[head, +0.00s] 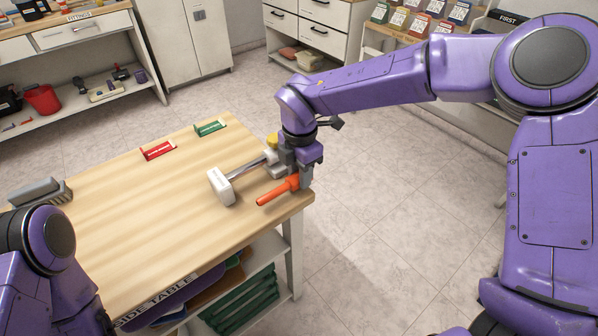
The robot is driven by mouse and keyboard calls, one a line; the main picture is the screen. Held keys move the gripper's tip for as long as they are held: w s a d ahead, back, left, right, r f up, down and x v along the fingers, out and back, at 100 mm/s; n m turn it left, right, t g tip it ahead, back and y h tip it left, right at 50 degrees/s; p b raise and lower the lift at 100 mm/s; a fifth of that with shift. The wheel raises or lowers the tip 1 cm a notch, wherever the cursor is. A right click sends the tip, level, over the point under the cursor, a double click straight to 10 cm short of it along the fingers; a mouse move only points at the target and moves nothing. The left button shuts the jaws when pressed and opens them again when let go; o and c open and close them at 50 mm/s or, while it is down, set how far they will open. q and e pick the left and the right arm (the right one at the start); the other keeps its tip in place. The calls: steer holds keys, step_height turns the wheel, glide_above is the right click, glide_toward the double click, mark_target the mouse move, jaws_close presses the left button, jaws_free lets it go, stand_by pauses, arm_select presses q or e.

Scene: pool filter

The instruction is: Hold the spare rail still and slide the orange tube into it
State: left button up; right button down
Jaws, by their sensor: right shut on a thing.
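The orange tube (273,194) is at the right corner of the wooden table, its free end pointing left toward the front. My right gripper (297,180) is shut on its right end; the jaws hide that part. I cannot tell whether the tube touches the table. Just behind and left of it lies a grey metal bar (245,168) with a white block (221,187) at its near end, which may be the spare rail. The tube and bar are apart where they show. The bar's far end is near my right gripper and partly hidden. My left gripper is out of view.
A red holder (158,151) and a green holder (210,128) stand at the table's back edge. A yellow piece (272,141) shows beside my right wrist. A grey block (40,191) is at the left edge. The table's middle (130,215) is clear.

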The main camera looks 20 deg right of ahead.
steer(key=shift+f+b, duration=0.4)
steer(key=shift+f, duration=0.15)
steer(key=c, duration=0.7)
jaws_free()
step_height(320, 180, up, 5)
steer(key=p, duration=0.3)
steer(key=shift+r+p, duration=0.1)
steer(key=shift+p, duration=0.3)
steer(key=shift+r, duration=0.1)
step_height(320, 180, up, 10)
steer(key=shift+r, duration=0.15)
